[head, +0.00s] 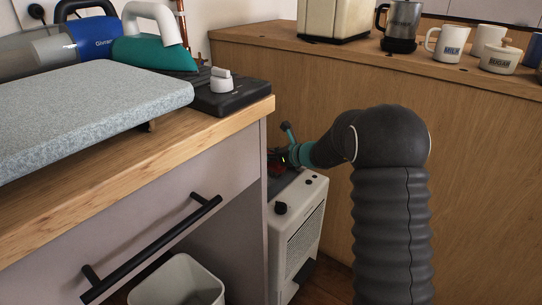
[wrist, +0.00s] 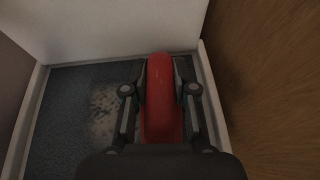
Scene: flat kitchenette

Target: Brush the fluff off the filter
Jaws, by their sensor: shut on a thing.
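My gripper (wrist: 160,76) is shut on a red brush (wrist: 161,115), which lies lengthwise between the two fingers in the wrist view. Its bristles are hidden. Below it is the filter, a dark blue-grey panel (wrist: 62,122) in a pale frame (wrist: 28,112). A patch of pale, speckled fluff (wrist: 104,112) lies on the panel, left of the brush. Whether the brush touches the panel I cannot tell. In the head view my gripper (head: 279,160) is small and partly hidden above the white appliance (head: 297,232), with a bit of red below it.
A wooden counter's side panel (wrist: 245,75) stands close on the right in the wrist view. In the head view, a drawer unit with a black handle (head: 152,250) stands left of the appliance. A pale bin (head: 178,281) is below. Mugs and a kettle (head: 401,25) stand on the back counter.

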